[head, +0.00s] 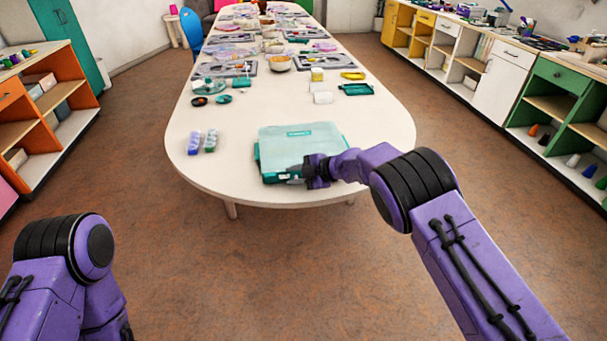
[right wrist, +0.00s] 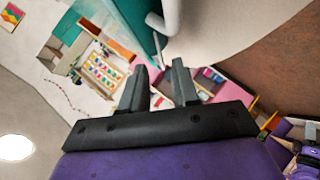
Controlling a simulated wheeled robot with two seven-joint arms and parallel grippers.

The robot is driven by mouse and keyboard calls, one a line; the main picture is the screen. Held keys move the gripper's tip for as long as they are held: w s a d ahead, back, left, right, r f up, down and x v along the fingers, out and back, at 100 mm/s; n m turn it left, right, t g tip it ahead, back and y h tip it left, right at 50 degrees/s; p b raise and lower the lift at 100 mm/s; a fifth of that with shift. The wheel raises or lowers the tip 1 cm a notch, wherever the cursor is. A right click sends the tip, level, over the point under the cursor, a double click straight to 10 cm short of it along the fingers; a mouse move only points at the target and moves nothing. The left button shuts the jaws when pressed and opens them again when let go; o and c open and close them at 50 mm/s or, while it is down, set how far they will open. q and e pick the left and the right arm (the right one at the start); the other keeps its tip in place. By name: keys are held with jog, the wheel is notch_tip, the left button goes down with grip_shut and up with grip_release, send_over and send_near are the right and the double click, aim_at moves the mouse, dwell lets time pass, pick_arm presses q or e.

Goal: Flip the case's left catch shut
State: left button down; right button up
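A teal case (head: 292,143) with a pale, see-through-looking lid lies closed-looking and flat near the table's front end. The left catch is too small or hidden to make out. My left gripper is out of view.
Bowls, trays, a green tray (head: 356,89) and a yellow dish (head: 352,75) lie farther back. Shelves line both sides.

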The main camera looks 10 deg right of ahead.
jog(key=v, duration=0.8)
jog(key=shift+s+d+b, duration=0.25)
jog(key=shift+b, duration=0.05)
